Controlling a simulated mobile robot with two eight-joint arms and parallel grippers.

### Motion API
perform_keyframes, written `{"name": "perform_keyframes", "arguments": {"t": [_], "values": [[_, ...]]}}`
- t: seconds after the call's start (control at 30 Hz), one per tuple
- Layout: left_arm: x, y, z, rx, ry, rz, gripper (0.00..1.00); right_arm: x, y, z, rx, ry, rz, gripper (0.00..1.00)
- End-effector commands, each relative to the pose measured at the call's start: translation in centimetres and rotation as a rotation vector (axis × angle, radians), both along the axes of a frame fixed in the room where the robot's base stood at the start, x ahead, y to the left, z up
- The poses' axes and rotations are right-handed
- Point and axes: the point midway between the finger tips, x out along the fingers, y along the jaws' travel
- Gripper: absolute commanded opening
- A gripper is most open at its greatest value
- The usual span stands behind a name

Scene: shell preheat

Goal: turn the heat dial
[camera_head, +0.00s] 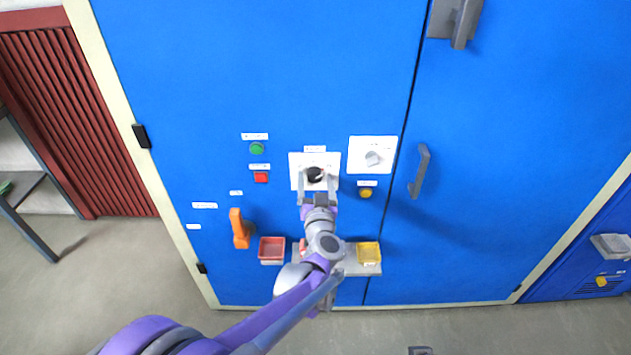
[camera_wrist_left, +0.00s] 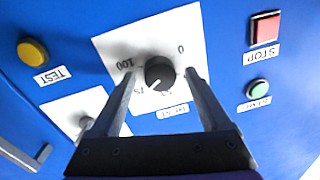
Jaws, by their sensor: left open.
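The heat dial is a black round knob (camera_head: 314,174) on a white square plate (camera_head: 295,160) on the blue cabinet door. In the left wrist view the knob (camera_wrist_left: 159,73) has a white pointer mark, and numbers such as 0, 75 and 100 show around it. The pointer is toward the 75 side. My left gripper (camera_head: 315,177) is open, with one finger on each side of the knob. In the left wrist view its fingertips (camera_wrist_left: 160,77) flank the knob with gaps that look visible; contact cannot be made out. My right gripper is not seen.
A second white plate with a light grey knob (camera_head: 372,158) is right of the dial. A yellow TEST button (camera_head: 365,193), green button (camera_head: 257,148) and red STOP button (camera_head: 261,178) are nearby. An orange handle (camera_head: 240,230) and small red tray (camera_head: 272,250) are lower left.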

Motion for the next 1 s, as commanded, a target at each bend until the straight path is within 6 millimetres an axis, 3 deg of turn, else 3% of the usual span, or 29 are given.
{"name": "perform_keyframes", "arguments": {"t": [0.23, 0.27, 0.7, 1.0], "values": [[0.09, 0.00, -0.01, 0.000, 0.000, -0.001, 0.80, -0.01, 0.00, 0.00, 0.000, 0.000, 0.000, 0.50], [0.08, -0.01, -0.01, 0.000, 0.000, -0.001, 0.77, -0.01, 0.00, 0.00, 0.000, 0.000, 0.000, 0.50], [0.06, -0.02, 0.00, 0.000, 0.000, -0.001, 0.00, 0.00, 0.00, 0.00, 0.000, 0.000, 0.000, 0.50], [0.05, 0.00, -0.01, -0.032, 0.000, -0.001, 0.00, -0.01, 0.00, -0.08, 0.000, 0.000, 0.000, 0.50]]}}
